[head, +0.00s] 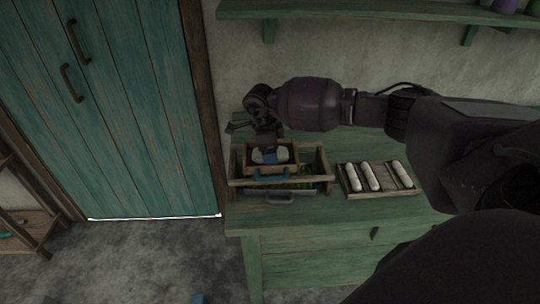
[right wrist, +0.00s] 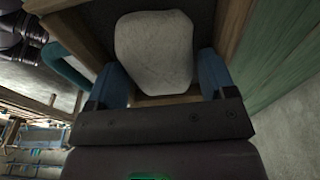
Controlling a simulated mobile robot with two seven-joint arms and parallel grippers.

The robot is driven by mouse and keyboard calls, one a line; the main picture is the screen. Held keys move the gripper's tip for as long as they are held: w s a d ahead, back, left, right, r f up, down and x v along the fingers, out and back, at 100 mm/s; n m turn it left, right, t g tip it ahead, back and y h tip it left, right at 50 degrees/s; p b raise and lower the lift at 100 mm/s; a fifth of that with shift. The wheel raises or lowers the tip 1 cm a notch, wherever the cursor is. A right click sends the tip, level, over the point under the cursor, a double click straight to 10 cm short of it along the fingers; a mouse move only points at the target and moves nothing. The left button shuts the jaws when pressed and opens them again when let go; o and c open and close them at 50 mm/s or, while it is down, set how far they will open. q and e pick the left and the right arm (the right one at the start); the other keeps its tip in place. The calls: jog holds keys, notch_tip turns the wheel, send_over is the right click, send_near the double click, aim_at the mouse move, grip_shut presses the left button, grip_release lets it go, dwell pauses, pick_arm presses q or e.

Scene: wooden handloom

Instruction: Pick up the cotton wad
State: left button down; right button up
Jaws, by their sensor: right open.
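The cotton wad (right wrist: 153,52) is a pale, rounded, off-white lump inside a small wooden box (right wrist: 228,28) in the right wrist view. In the head view it shows as white (head: 258,157) in the box, partly covered by my gripper. My right gripper (head: 270,156) points down over the box. In the right wrist view its blue fingers (right wrist: 162,78) are apart, one on each side of the wad's near end. I cannot tell whether they touch it. My left gripper is not in view.
To the right, a wooden tray (head: 345,183) holds three pale rolls. A green shelf (head: 380,15) runs along the wall above.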

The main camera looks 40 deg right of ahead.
jog(key=shift+f, duration=0.25)
jog(key=c, duration=0.7)
jog(key=shift+r, duration=0.15)
